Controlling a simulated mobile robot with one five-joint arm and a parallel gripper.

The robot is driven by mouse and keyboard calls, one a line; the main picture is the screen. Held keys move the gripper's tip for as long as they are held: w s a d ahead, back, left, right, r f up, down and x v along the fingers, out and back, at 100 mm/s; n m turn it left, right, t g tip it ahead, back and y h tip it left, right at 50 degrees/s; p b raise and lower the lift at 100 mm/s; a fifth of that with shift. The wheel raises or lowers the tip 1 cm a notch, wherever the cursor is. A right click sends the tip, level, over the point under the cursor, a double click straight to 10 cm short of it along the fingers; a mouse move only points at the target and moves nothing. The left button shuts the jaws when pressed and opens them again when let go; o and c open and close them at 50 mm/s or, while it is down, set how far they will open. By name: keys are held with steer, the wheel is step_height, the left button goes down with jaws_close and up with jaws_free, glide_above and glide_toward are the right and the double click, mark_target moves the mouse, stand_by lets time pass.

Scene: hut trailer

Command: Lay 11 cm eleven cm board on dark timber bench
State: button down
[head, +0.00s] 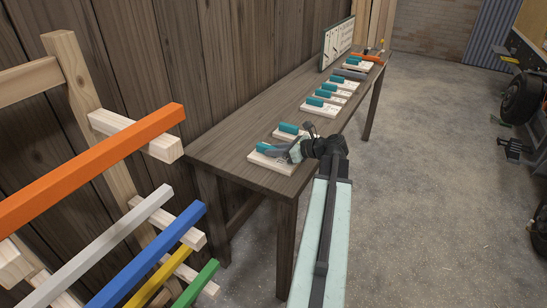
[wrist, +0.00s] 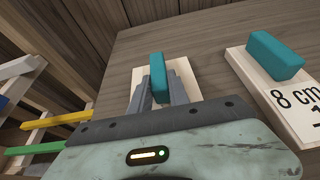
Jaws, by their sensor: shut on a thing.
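The dark timber bench (head: 235,140) runs along the plank wall, and its top also shows in the wrist view (wrist: 205,42). My gripper (head: 293,152) is at its near end. In the wrist view my gripper (wrist: 159,88) is shut on the teal handle block (wrist: 157,70) of a pale board (wrist: 183,72). In the head view this board (head: 270,163) is flat at the bench's near end; I cannot tell whether it touches the top. My fingers hide much of it, and its label is not readable, so I cannot confirm 11 cm.
A board marked 8 cm (wrist: 285,95) lies just right of the held one in the wrist view. Several similar boards (head: 322,107) line the bench beyond. A rack with coloured bars (head: 95,165) stands left of the bench.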

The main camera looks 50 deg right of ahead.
steer(key=shift+r, duration=0.15)
steer(key=shift+f, duration=0.2)
steer(key=c, duration=1.3)
jaws_free()
steer(key=shift+o, duration=0.2)
steer(key=shift+r, duration=0.1)
steer(key=shift+s+r, duration=0.1)
steer(key=shift+r, duration=0.2)
steer(key=p+v, duration=0.4)
steer(key=v, duration=0.6)
steer(key=shift+s+d+r+p, duration=0.1)
steer(key=shift+s+p, duration=0.2)
steer(key=shift+s, duration=0.05)
steer(key=shift+s+d, duration=0.1)
steer(key=shift+s, duration=0.45)
